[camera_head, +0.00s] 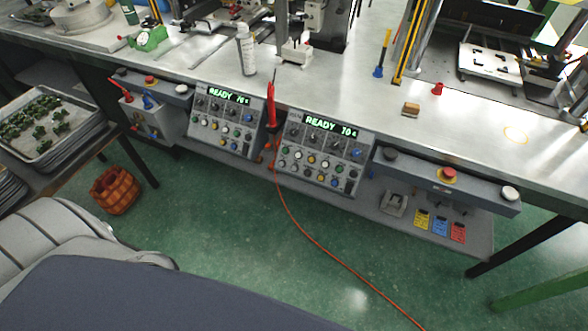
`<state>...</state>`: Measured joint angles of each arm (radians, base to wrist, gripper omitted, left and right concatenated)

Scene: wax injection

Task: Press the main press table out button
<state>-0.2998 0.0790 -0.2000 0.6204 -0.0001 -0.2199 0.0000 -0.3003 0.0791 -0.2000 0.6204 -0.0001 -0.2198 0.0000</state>
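Two grey control panels stand side by side under the bench's front edge. The left panel (226,125) has a lit green display reading READY and a number that looks like 76. The right panel (319,157) has a similar lit display reading READY 70 and rows of knobs and coloured buttons. Button labels are too small to read, so I cannot tell which is the table out button. A grey bar at the right carries a black button (390,154), a red button (449,174) and a white button (510,193). Neither of my grippers is in view.
A red tool (271,108) with an orange cable hangs between the panels. A white spray bottle (245,50) stands on the metal bench (350,92). Green floor lies open below the panels.

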